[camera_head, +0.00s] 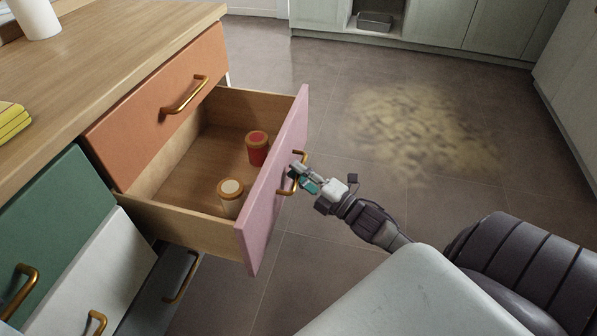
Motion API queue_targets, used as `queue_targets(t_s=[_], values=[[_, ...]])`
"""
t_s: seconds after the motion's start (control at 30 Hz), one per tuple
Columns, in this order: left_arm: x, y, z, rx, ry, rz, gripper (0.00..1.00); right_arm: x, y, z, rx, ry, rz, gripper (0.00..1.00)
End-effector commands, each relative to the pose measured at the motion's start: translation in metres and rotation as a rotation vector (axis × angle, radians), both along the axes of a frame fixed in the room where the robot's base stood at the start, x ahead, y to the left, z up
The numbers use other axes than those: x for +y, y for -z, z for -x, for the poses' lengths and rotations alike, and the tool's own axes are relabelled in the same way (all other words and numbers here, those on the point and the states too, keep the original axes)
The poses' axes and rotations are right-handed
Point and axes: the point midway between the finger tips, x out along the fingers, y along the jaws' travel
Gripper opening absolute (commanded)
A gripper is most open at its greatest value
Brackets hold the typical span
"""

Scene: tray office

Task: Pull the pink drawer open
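The pink drawer (272,190) stands well out from the wooden cabinet, below the orange drawer. Its inside is in view and holds a jar with a red top (257,148) and a jar with a cream top (231,195). A brass handle (303,156) is on its pink front. My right gripper (298,178) is at this handle, with its fingers around or against the bar. The fingers are small here, and I cannot tell whether they are closed on it. My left gripper is not in view.
The orange drawer (165,105) is shut above. Green (55,215) and white (85,275) fronts are at the lower left, and a grey drawer (172,285) is under the pink one. A yellow item (12,122) and a white cup (36,17) are on the wooden top.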

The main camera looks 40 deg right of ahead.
Motion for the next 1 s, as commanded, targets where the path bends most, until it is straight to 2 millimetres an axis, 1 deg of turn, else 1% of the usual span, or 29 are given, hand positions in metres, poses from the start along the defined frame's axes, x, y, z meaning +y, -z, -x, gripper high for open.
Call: queue_targets(t_s=[0.03, 0.07, 0.33, 0.47, 0.57, 0.8, 0.9, 1.0], values=[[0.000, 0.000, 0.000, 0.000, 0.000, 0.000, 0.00, 0.000, 0.000, 0.000, 0.000, 0.000, 0.000, 0.34], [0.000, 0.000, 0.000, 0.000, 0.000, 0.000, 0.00, 0.000, 0.000, 0.000, 0.000, 0.000, 0.000, 0.37], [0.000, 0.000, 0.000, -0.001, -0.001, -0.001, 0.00, 0.000, -0.001, 0.000, -0.001, 0.000, 0.000, 0.37], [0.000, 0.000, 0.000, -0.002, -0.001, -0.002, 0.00, -0.002, 0.001, 0.008, 0.000, 0.001, -0.001, 0.37], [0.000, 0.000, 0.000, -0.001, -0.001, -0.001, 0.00, -0.006, 0.005, 0.023, 0.003, 0.002, 0.000, 0.37], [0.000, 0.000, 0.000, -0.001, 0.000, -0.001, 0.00, -0.019, 0.014, 0.072, 0.005, 0.001, 0.000, 0.37], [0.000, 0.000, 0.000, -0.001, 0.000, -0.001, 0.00, -0.024, 0.017, 0.090, 0.003, 0.001, -0.002, 0.37], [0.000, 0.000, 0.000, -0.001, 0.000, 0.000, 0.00, -0.028, 0.019, 0.103, 0.001, 0.002, -0.001, 0.37]])
